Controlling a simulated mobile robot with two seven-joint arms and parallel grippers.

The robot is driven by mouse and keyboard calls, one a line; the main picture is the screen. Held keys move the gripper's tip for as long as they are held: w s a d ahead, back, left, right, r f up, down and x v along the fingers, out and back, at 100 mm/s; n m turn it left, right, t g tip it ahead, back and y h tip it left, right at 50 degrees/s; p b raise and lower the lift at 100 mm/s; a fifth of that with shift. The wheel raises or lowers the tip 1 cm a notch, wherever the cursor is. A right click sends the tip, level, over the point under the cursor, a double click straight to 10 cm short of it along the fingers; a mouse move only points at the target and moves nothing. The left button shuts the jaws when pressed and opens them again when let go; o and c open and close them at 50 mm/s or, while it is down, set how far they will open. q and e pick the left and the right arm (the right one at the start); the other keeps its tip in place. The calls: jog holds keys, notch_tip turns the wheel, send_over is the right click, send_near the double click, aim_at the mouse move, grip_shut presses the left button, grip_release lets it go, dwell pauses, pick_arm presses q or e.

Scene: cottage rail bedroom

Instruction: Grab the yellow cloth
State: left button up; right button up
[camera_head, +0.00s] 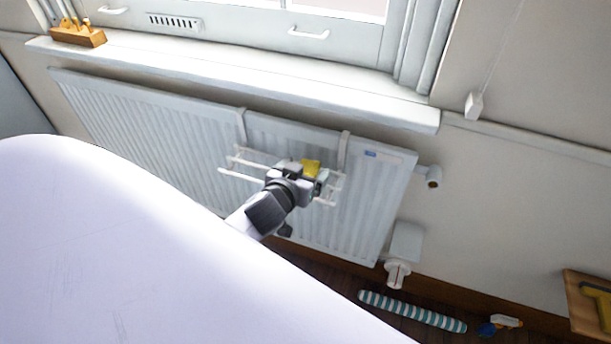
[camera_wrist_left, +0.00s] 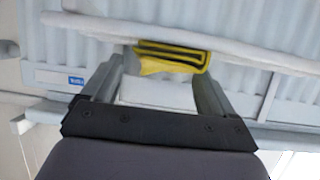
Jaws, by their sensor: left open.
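The yellow cloth (camera_head: 311,168) hangs on a white rail rack (camera_head: 240,161) hooked over the radiator. In the head view, my left gripper (camera_head: 318,178) is right at the cloth and partly hides it. In the left wrist view, the folded cloth (camera_wrist_left: 172,57), yellow with dark stripes, hangs over a white rail (camera_wrist_left: 230,46). It lies ahead of and between the two fingers of my left gripper (camera_wrist_left: 160,80), which stand apart. I cannot tell whether the cloth touches a finger. My right gripper is not in view.
The white radiator (camera_head: 140,120) is below the window sill (camera_head: 230,75). A valve (camera_head: 433,177) sticks out at its right. A wooden surface (camera_head: 583,310) stands at the right edge.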

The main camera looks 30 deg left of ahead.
pick_arm(q)
jog(key=shift+w+f, duration=0.1)
jog(key=shift+w, duration=0.15)
jog(key=c, duration=1.1)
